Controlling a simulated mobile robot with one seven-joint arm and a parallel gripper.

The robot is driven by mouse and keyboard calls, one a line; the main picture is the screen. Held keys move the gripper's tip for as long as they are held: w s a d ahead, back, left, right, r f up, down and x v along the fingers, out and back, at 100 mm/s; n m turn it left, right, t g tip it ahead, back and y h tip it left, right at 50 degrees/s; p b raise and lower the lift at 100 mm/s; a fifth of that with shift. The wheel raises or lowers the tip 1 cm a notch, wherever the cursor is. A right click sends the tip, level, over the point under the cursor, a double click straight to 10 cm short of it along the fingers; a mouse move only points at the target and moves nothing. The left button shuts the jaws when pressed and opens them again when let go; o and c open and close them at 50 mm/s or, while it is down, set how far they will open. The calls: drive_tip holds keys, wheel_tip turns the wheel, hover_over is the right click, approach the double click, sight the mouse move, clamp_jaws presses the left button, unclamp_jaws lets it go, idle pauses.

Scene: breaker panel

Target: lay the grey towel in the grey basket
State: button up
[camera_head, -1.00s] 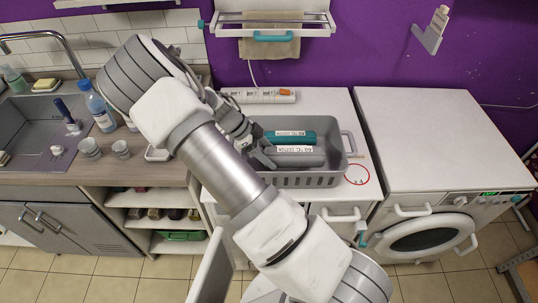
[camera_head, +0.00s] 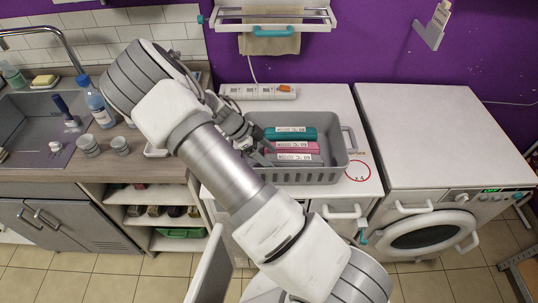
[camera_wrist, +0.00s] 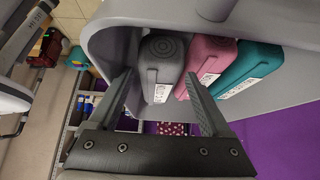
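The grey basket (camera_head: 338,162) stands on the white counter. In it the grey towel (camera_head: 298,164) lies nearest the front, beside a pink towel (camera_head: 291,147) and a teal towel (camera_head: 291,132). The wrist view shows the rolled grey towel (camera_wrist: 163,58) against the basket wall (camera_wrist: 100,42), next to the pink roll. My gripper (camera_head: 262,156) is at the left part of the basket. In the wrist view my gripper (camera_wrist: 160,100) is open, with its fingers spread to either side of the grey towel's end. No grip on the towel shows.
A power strip (camera_head: 258,91) lies behind the basket. A white washing machine (camera_head: 430,135) stands at the right. A sink (camera_head: 40,125), a blue bottle (camera_head: 97,103) and two small cups are at the left. A red circle (camera_head: 358,170) marks the counter by the basket.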

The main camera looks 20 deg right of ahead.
drive_tip(key=shift+r, duration=0.15)
drive_tip(key=shift+r+p, duration=0.2)
drive_tip(key=shift+p, duration=0.15)
drive_tip(key=v, duration=1.2)
drive_tip(key=s+a+r+n+t+y, duration=0.1)
drive_tip(key=s+r+n+t+y, duration=0.15)
drive_tip(key=s+r+n, duration=0.45)
drive_tip(key=s+a+r+n+t+y, duration=0.1)
drive_tip(key=s+r+n+y, duration=0.35)
drive_tip(key=r, duration=0.45)
drive_tip(key=s+r+n+t, duration=0.5)
drive_tip(key=s+r+n, duration=0.1)
drive_tip(key=s+n, duration=0.5)
drive_tip(key=shift+s+a+b, duration=0.35)
drive_tip(key=shift+s+a, duration=0.05)
drive_tip(key=shift+s, duration=0.55)
